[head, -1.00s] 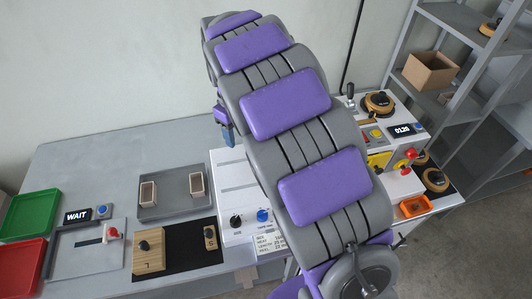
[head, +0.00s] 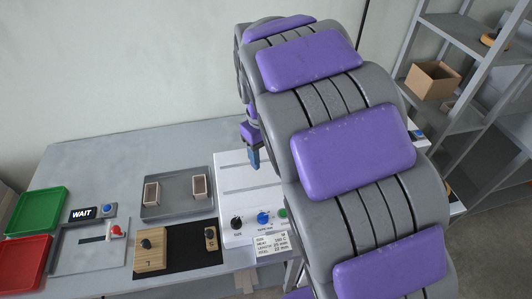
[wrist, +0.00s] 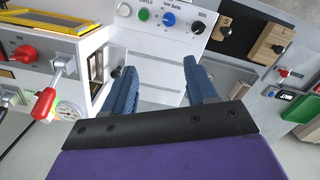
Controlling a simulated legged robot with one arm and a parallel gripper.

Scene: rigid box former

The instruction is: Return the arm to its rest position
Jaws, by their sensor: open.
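My arm, grey with purple pads, rises from the lower right of the head view and arches over the bench. My gripper (head: 254,160) hangs from its far end, above the white panel with knobs (head: 236,183). In the wrist view my gripper (wrist: 162,85) shows two blue fingers spread apart, with nothing between them. The white panel's face (wrist: 160,50) lies beyond the fingers. No object is held.
On the bench (head: 110,160) are a grey tray (head: 178,208) with two tan holders, wooden blocks on a black mat (head: 180,258), and green (head: 38,208) and red (head: 22,258) trays. A shelf (head: 450,65) stands right.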

